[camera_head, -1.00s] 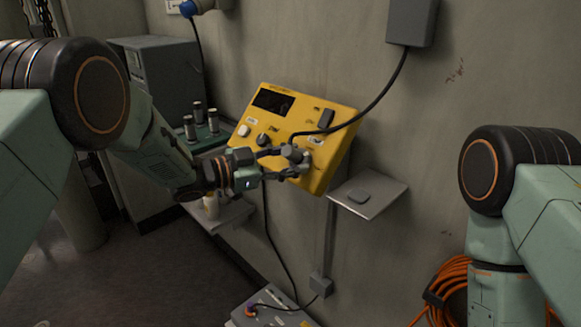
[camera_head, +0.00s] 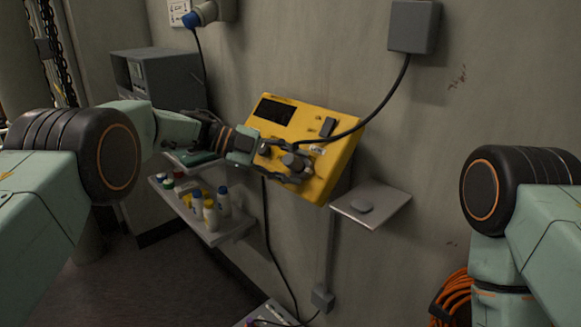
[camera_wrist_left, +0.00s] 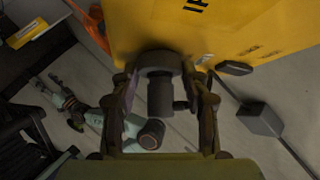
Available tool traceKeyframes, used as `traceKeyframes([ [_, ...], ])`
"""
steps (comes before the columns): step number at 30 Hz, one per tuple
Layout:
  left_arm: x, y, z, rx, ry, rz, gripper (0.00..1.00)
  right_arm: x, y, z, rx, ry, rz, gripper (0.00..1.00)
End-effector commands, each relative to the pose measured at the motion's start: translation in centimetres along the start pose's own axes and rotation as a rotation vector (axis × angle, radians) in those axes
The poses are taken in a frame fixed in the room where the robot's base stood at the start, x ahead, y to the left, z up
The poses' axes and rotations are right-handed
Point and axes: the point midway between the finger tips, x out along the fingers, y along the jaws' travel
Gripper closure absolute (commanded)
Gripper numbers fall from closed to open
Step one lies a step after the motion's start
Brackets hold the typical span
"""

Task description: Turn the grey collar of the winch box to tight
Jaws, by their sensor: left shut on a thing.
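The yellow winch box (camera_head: 283,121) is mounted on the wall, its face tilted, with a dark display window and a dark switch. The grey collar (camera_head: 291,161) is on the lower right part of its face. My left gripper (camera_head: 297,166) reaches it from the left, its fingers on either side. In the left wrist view the collar (camera_wrist_left: 160,61) is a dark grey ring between the fingertips (camera_wrist_left: 163,78), with a short cylinder standing out of it. The gripper is shut on the collar; the fingers partly hide it. Any collar markings cannot be read. My right gripper is out of view.
A black cable runs across the box's right side from a grey wall box (camera_head: 413,26). A small grey shelf (camera_head: 385,209) is at its lower right. A shelf (camera_head: 232,232) with several bottles is below left.

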Motion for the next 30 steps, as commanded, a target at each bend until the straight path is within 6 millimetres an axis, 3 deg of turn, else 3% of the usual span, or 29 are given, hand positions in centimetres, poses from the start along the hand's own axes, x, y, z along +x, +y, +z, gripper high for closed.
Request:
traceKeyframes([
  [25, 0.32, 0.02, -0.11, 0.071, 0.005, 0.068, 0.85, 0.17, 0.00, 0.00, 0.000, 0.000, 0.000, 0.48],
  [26, 0.33, 0.02, -0.11, 0.071, 0.005, 0.068, 0.52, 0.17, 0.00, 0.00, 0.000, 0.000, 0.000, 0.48],
  [30, 0.26, 0.01, -0.08, 0.070, 0.004, 0.067, 0.40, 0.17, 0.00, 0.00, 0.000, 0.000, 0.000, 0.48],
])
